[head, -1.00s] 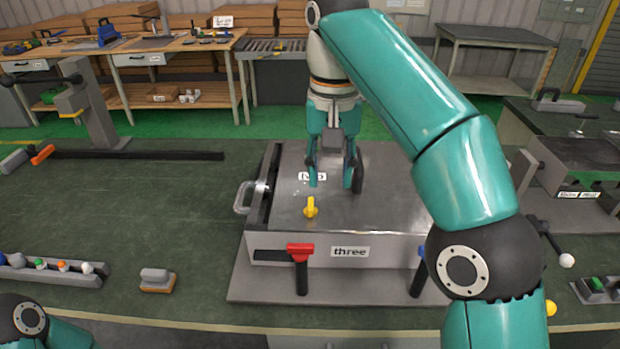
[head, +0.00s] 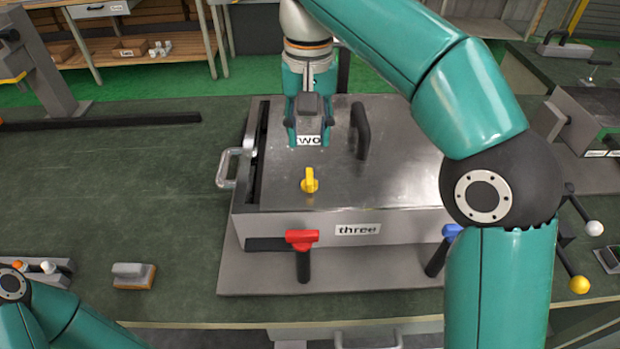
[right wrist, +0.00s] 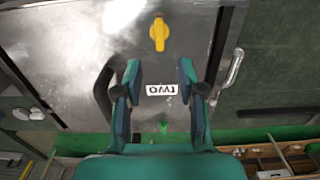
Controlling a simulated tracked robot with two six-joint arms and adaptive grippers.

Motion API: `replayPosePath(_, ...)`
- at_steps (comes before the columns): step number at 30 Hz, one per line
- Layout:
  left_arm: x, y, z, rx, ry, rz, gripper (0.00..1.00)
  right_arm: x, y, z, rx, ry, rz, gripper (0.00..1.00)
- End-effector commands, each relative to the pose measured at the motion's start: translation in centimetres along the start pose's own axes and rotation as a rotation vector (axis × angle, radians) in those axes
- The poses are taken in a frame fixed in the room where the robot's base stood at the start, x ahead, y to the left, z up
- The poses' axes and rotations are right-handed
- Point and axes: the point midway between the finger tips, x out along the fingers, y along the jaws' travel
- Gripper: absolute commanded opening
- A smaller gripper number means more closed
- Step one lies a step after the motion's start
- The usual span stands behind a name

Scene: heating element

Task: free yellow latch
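The yellow latch (head: 309,181) stands on the metal lid of the box (head: 400,175), near its front left; it also shows in the right wrist view (right wrist: 159,34). My right gripper (head: 310,138) is over the lid behind the latch, apart from it, around the "two" label. In the right wrist view my right gripper (right wrist: 161,75) has its fingers spread with nothing between them, pointing toward the latch. My left arm shows only in the lower left corner; its gripper is out of view.
A red-handled latch (head: 302,240) and a blue-handled one (head: 450,234) are on the box's front. A black handle (head: 361,130) stands on the lid right of my gripper. A silver handle (head: 228,168) juts out left. The green table (head: 120,200) is mostly clear at left.

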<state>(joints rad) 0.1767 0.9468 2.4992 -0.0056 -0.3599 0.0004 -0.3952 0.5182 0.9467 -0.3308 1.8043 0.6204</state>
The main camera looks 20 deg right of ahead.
Motion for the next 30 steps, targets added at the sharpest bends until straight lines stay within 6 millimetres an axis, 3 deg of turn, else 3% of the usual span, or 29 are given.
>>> replayPosePath(1, 1.0, -0.4, 0.0, 0.000, 0.000, 0.000, 0.40, 1.7, 0.1, 0.1, 0.000, -0.002, 0.001, 0.40)
replayPosePath(3, 1.4, -0.5, 0.0, 0.000, 0.000, 0.000, 0.40, 3.1, 0.1, 0.1, 0.001, -0.002, 0.002, 0.40)
replayPosePath(12, 2.7, -1.0, -0.1, 0.000, 0.001, 0.000, 0.40, 8.0, 0.1, 0.0, 0.001, -0.001, 0.001, 0.40)
replayPosePath(18, 2.9, -1.1, -0.1, 0.000, 0.001, 0.000, 0.40, 9.3, 0.0, 0.0, 0.001, 0.001, -0.001, 0.40)
replayPosePath(27, 2.9, -1.0, -0.1, 0.000, 0.001, 0.000, 0.40, 9.4, 0.0, 0.0, 0.000, 0.001, 0.000, 0.40)
replayPosePath(30, 2.9, -1.0, -0.1, 0.000, 0.001, 0.000, 0.40, 9.4, 0.0, 0.0, 0.000, 0.001, 0.000, 0.23)
